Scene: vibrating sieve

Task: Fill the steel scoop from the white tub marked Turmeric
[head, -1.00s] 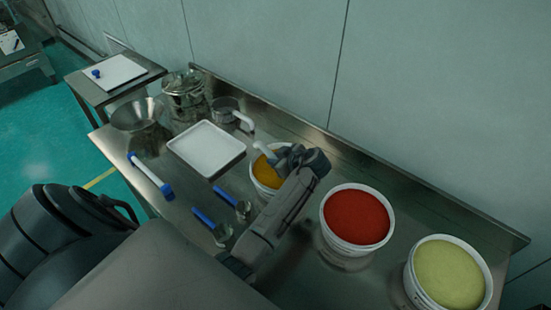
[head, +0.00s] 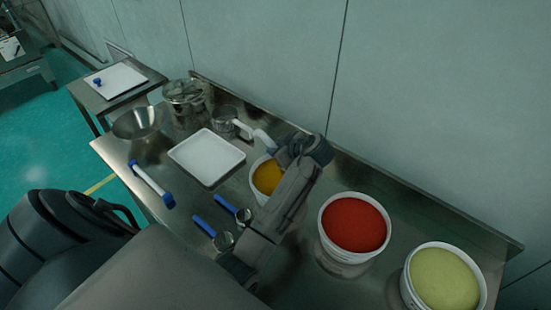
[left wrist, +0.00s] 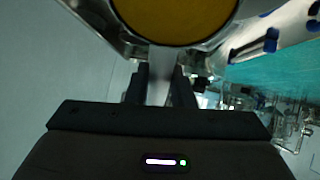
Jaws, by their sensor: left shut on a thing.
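The white tub of yellow powder (head: 257,193) stands on the steel table, partly behind my left arm; its label cannot be read. My left gripper (head: 281,149) is above its far right side, shut on a pale handle (head: 263,137). The left wrist view shows this handle (left wrist: 158,90) between the fingers (left wrist: 160,86), running towards a round, dark-rimmed mouth full of yellow powder (left wrist: 178,14). My right gripper is not in view.
Tubs of red (head: 354,223) and pale green powder (head: 444,278) stand to the right. Two blue-handled scoops (head: 205,227) lie in front. A white tray (head: 231,164), a steel cup with a white handle (head: 224,115), a bowl (head: 136,123) and a pot (head: 183,95) are left.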

